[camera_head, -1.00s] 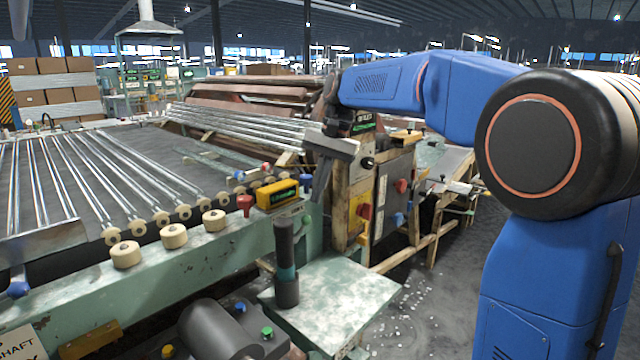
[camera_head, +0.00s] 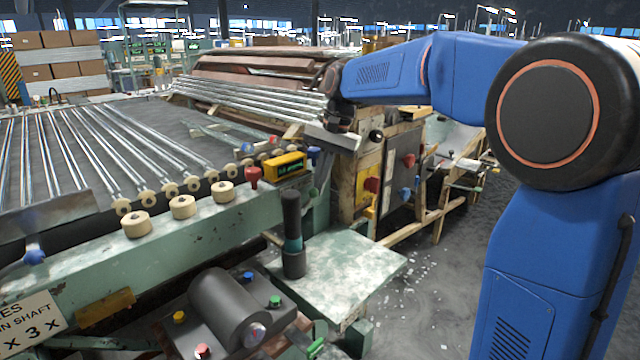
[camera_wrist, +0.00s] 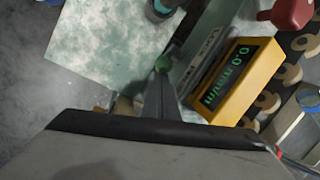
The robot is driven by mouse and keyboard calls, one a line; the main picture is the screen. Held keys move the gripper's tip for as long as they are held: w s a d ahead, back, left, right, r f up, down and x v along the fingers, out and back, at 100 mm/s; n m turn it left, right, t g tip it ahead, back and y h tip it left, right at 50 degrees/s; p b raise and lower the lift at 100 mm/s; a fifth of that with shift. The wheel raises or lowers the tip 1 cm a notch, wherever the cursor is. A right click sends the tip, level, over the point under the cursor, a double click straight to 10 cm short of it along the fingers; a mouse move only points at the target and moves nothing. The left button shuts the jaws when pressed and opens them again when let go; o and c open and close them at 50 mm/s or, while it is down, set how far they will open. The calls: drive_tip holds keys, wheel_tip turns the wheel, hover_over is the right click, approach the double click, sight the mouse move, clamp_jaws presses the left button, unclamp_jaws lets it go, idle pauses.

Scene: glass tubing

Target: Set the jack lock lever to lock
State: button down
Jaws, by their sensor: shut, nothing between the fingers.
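My gripper is shut and empty, above the machine's corner.
A yellow box with a green display (camera_wrist: 238,80) sits close by, with a red knob (camera_wrist: 292,13) beside it. A dark upright handle (camera_head: 292,235) stands at the pale green plate (camera_head: 350,270). Rollers and glass tubes (camera_head: 80,150) fill the left; floor is open at right.

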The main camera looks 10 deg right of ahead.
sight(295, 188)
drive_tip(key=shift+s+a+r+h, duration=0.15)
drive_tip(key=shift+r+h, duration=0.05)
drive_tip(key=shift+h, duration=0.1)
drive_tip(key=shift+a, duration=0.1)
drive_tip(key=a+t+h, duration=0.1)
drive_tip(key=s+r+t+h, duration=0.1)
drive_tip(key=s+a+h, duration=0.1)
drive_tip(key=shift+a+r+t+h, duration=0.25)
drive_tip(key=shift+a+t+h, duration=0.1)
drive_tip(key=shift+t+h, duration=0.05)
drive_tip(key=shift+s+a+r+n+t+h, duration=0.1)
drive_tip(key=shift+s+a+n+t+h, duration=0.3)
drive_tip(key=shift+a+t+h, duration=0.5)
drive_tip(key=h, duration=0.1)
drive_tip(key=s+a+t+h, duration=0.1)
drive_tip(key=shift+s+a+h, duration=0.15)
drive_tip(key=shift+a+h, duration=0.1)
drive_tip(key=shift+h, duration=0.05)
drive_tip(key=shift+s+a+f, duration=0.15)
drive_tip(key=shift+f, duration=0.05)
drive_tip(key=shift+s+a+f, duration=0.15)
drive_tip(key=shift+a+f, duration=0.05)
drive_tip(key=shift+r, duration=0.1)
